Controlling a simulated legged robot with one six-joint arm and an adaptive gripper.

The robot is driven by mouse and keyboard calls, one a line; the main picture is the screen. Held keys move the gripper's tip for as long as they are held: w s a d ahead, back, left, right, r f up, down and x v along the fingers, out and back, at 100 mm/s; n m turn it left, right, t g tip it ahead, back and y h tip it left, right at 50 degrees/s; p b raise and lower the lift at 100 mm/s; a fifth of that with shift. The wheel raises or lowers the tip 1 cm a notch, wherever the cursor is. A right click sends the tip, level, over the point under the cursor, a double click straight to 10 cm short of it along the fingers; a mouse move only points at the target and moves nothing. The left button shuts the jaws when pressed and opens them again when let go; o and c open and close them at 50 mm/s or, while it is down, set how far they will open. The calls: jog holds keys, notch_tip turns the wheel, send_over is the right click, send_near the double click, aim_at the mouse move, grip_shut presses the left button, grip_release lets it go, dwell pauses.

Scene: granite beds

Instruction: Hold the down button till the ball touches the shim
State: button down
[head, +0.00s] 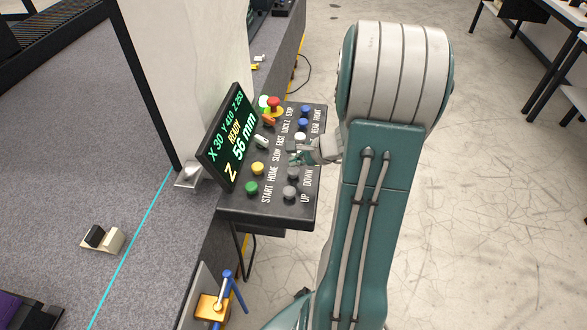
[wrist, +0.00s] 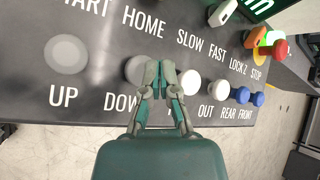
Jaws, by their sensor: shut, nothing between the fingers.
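The grey down button (head: 293,173) is on the dark control panel (head: 235,212), beside the DOWN label. My gripper (head: 292,155) is shut and empty, over the panel between the down button and the white button. In the wrist view my fingertips (wrist: 161,66) overlap the right side of the down button (wrist: 133,70); I cannot tell whether they touch it. The display (head: 228,137) reads READY and Z 56 mm. I cannot make out the ball or the shim; a small beige and black block (head: 114,240) sits on the granite.
The grey up button (wrist: 66,54) is left of down, and the white button (wrist: 190,80) is right. A red stop knob (head: 273,103) is at the panel's far end. A blue and orange device (head: 212,307) stands below the panel.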

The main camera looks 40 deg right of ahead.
jog(key=shift+a+f, duration=0.35)
jog(key=shift+d, duration=0.15)
dwell(0.3)
jog(key=shift+f, duration=0.55)
dwell(6.7)
